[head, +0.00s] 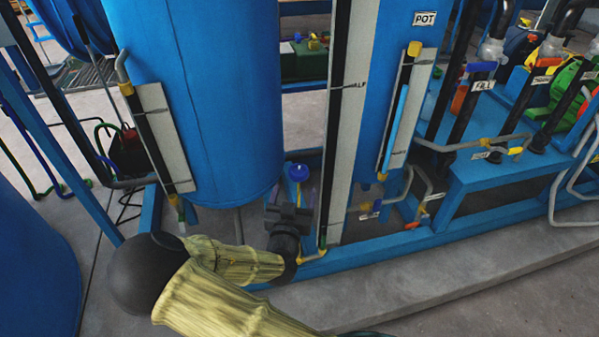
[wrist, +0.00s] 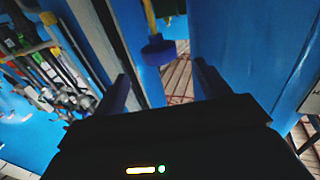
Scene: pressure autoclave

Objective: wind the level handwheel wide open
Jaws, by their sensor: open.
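A small blue handwheel (head: 298,171) on a yellow stem sits low between the large blue tank and the white gauge board in the head view. It looks like the level handwheel, but I can read no label on it. In the wrist view the blue handwheel (wrist: 158,50) shows ahead, roughly between my two fingers, with its yellow stem at the top edge. My gripper (head: 291,196) is just below the handwheel in the head picture. Its fingers (wrist: 164,80) are apart with nothing between them, and the handwheel looks a little beyond the tips. Contact does not show.
The large blue tank (head: 196,95) stands left of the handwheel. The white gauge board (head: 349,130) with a dark tube rises close on its right. The pot tank (head: 425,45) and labelled valves stand further right. A blue frame rail (head: 350,257) and concrete plinth run below.

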